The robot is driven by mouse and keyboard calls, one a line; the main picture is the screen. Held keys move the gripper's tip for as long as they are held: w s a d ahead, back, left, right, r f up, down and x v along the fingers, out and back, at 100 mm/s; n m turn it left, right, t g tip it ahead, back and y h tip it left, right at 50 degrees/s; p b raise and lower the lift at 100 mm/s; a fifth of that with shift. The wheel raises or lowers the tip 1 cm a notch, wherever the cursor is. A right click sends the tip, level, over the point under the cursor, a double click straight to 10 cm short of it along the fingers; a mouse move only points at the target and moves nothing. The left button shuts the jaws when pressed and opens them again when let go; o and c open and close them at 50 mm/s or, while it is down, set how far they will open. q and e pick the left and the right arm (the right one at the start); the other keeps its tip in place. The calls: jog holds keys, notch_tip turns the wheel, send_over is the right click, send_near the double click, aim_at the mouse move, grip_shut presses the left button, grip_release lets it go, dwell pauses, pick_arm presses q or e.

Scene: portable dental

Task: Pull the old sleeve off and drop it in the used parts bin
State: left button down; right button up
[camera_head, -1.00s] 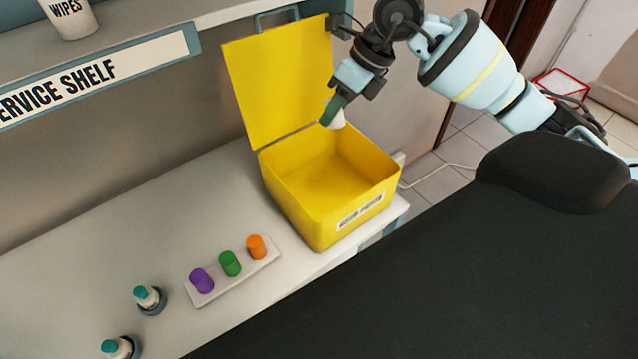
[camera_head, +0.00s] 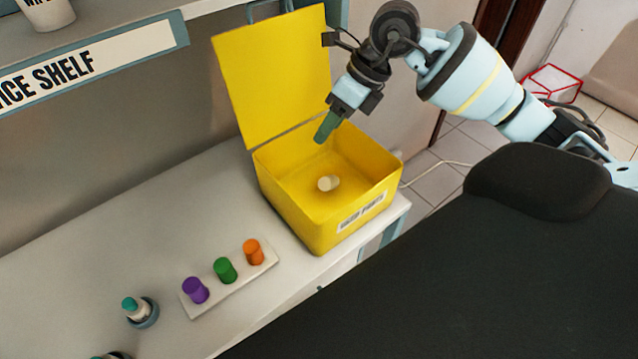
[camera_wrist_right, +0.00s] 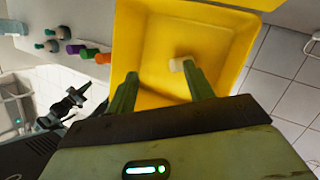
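The old sleeve (camera_head: 328,183), a small off-white cylinder, lies inside the yellow used parts bin (camera_head: 290,213) on its floor. It also shows in the right wrist view (camera_wrist_right: 180,64). The bin's lid stands open at its back. My right gripper (camera_head: 322,138) is above the bin, pointing down, its fingers apart and empty in the right wrist view (camera_wrist_right: 160,82). A holder (camera_head: 142,318) with a teal-topped piece stands at the left of the counter.
A white rack (camera_head: 228,287) with purple, green and orange pieces lies left of the bin. A service shelf (camera_head: 100,70) overhangs the counter at the back left. A black padded surface (camera_head: 450,280) fills the front right.

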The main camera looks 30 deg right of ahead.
pick_arm(q)
jog(key=shift+s+f, duration=0.1)
jog(key=shift+s, duration=0.25)
pick_arm(e)
jog(key=v, duration=0.7)
jog(key=shift+r, duration=0.35)
pick_arm(q)
jog(key=shift+w, duration=0.3)
pick_arm(e)
jog(key=shift+s+d, duration=0.1)
jog(key=shift+d, duration=0.05)
